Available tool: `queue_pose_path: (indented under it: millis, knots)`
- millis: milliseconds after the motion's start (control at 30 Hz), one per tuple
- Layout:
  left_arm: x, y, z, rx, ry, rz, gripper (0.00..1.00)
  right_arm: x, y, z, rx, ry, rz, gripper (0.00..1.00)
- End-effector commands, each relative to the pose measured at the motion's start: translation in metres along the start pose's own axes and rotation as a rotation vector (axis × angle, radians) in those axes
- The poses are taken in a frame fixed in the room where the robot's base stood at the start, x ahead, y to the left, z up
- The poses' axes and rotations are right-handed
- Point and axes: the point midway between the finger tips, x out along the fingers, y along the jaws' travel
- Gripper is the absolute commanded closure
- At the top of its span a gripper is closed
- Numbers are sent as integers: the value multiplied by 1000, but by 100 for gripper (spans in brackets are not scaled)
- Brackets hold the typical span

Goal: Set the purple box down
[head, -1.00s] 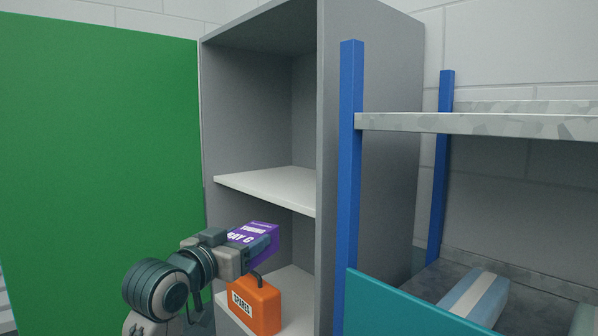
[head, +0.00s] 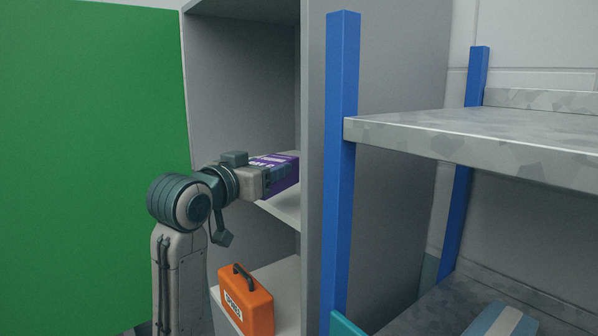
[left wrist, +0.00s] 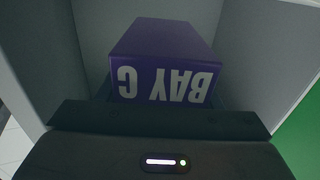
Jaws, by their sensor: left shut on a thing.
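The purple box (head: 285,178) is in my left gripper (head: 262,180), at the opening of the tall grey cabinet, partly behind its right side panel. White lettering shows on it, reading "BAY C" upside down in the left wrist view (left wrist: 163,60). The gripper is shut on the box. The box hides part of the cabinet's middle shelf (head: 285,205); I cannot tell whether it touches it. The left wrist view shows grey cabinet walls around the box. My right gripper is not in view.
An orange case (head: 248,300) with a dark handle stands on the lower shelf. A green panel (head: 90,150) is at the left. A blue-posted rack (head: 341,160) with speckled grey shelves stands at the right, close to the cabinet.

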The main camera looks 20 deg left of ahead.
Motion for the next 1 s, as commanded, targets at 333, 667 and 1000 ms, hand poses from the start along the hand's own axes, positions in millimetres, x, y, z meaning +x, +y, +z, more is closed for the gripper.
queue_pose_path:
  millis: [333, 667, 1000]
  knots:
    - [78, -34, 3, -3, -5, -1, 69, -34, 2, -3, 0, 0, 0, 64]
    - [138, -59, 11, -1, 0, 0, 69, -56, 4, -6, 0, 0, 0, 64]
    - [142, -61, 41, -2, -3, -1, 69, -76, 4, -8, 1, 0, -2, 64]
